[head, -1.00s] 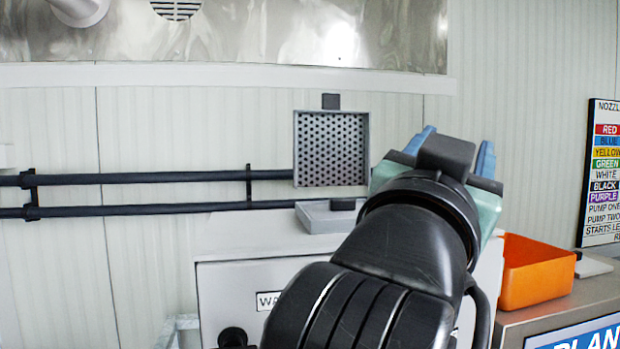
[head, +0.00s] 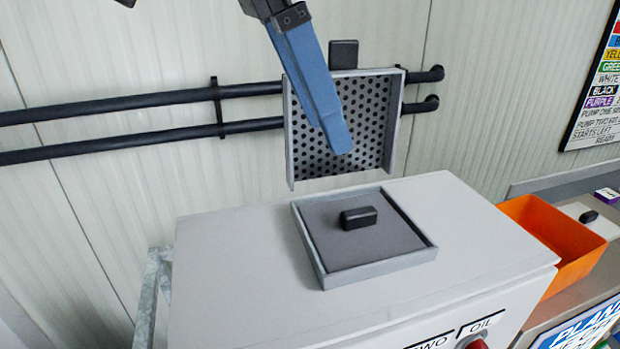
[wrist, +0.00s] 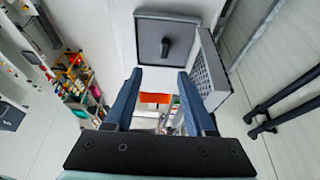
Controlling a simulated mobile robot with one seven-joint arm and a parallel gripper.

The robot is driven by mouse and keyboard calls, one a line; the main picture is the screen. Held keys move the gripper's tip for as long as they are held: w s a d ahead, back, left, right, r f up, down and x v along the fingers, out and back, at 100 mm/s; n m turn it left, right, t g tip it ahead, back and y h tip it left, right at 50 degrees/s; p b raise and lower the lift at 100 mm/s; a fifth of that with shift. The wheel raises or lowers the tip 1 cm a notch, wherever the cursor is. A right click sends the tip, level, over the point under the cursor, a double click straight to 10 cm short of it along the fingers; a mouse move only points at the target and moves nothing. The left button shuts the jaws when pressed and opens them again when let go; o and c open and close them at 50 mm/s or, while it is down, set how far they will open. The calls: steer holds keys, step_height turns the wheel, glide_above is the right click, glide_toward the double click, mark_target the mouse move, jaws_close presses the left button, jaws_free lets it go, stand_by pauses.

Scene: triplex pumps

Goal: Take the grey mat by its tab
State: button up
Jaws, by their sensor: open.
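The grey mat (head: 372,240) lies flat in a shallow light-grey tray on top of the white cabinet. Its black tab (head: 359,217) stands up near the middle of the mat. In the wrist view the mat (wrist: 148,41) and its tab (wrist: 165,47) show beyond the fingertips. My gripper (wrist: 154,78) is open and empty, with two blue fingers apart. In the head view its blue finger (head: 318,98) is above and behind the tab, in front of the perforated lid, not touching the mat.
The perforated lid (head: 375,165) stands raised behind the tray, with a black tab at its top. Black pipes (head: 120,109) run along the wall. An orange bin (head: 550,236) stands to the right of the cabinet (head: 240,270). The cabinet top around the tray is clear.

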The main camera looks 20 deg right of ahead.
steer(key=b, duration=0.2)
glide_above(360, 210)
steer(key=a, duration=0.3)
steer(key=f, duration=0.6)
steer(key=shift+s+d, duration=0.2)
steer(key=shift+s, duration=0.2)
steer(key=b+x, duration=0.4)
steer(key=shift+w+f, duration=0.15)
steer(key=shift+w, duration=0.15)
steer(key=shift+d+f+b, duration=0.25)
steer(key=shift+f+b, duration=0.2)
steer(key=shift+r, duration=0.1)
steer(key=shift+c, duration=0.3)
jaws_close()
